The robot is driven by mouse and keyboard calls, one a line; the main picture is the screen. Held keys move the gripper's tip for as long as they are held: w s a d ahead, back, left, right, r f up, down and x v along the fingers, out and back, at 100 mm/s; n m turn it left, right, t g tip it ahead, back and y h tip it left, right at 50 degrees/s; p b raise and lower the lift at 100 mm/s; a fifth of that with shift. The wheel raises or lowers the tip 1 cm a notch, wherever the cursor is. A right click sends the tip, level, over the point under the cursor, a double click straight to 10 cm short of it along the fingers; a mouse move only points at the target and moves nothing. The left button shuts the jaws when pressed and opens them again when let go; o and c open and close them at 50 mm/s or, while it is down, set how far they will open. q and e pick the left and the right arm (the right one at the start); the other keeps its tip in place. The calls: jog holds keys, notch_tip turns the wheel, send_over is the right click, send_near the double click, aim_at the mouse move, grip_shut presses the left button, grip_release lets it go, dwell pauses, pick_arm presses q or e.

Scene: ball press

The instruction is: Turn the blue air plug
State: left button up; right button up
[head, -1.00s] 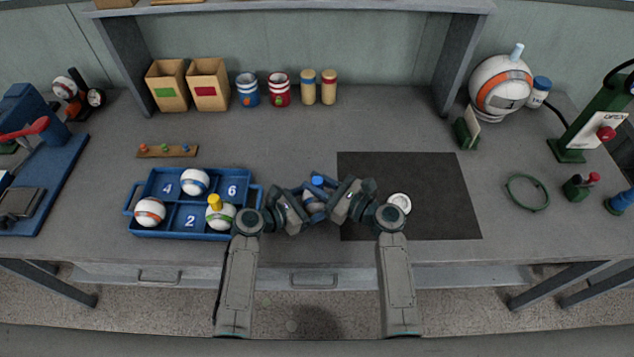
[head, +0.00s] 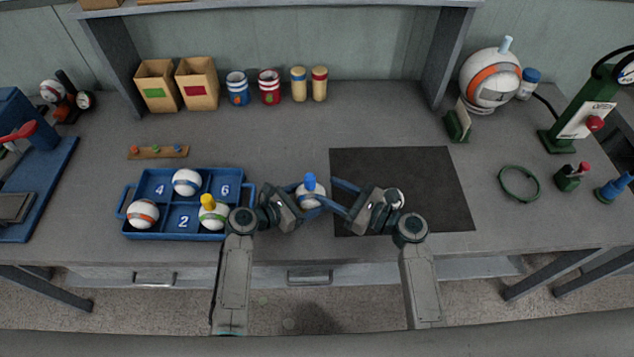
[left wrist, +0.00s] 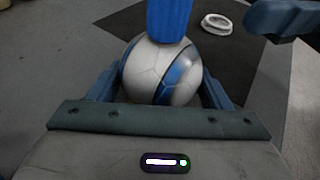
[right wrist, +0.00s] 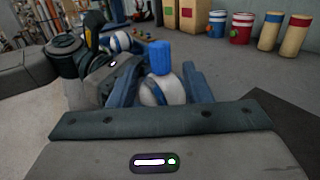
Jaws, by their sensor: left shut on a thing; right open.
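The blue air plug (head: 310,181) stands upright in the top of a white ball with a blue band (head: 312,198). My left gripper (head: 307,197) is shut on this ball, with a finger on either side of it in the left wrist view (left wrist: 160,90). My right gripper (head: 338,196) is open to the right of the ball, its blue fingers spread and pointing toward it. In the right wrist view the plug (right wrist: 160,57) and ball (right wrist: 162,91) show beyond the right fingers, and the plug is clear of them.
A blue numbered tray (head: 163,220) with several balls is to the left; one ball carries a yellow plug (head: 207,202). A dark mat (head: 420,180) lies right, with a small white ring (head: 397,198) near my right gripper. Bins and cans stand at the back.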

jog(key=v, duration=0.5)
jog(key=shift+w, duration=0.1)
jog(key=shift+c, duration=0.2)
jog(key=n+g+y, duration=0.3)
jog(key=n+g, duration=0.3)
jog(key=g, duration=0.2)
send_near(310, 180)
jog(key=shift+g, duration=0.4)
jog(key=a, duration=0.3)
jog(key=w+a+f, duration=0.1)
jog(key=a, duration=0.2)
jog(key=w+a, duration=0.1)
jog(key=a, duration=0.3)
jog(key=shift+f, duration=0.25)
jog(key=shift+c, duration=0.2)
jog(key=c, duration=0.9)
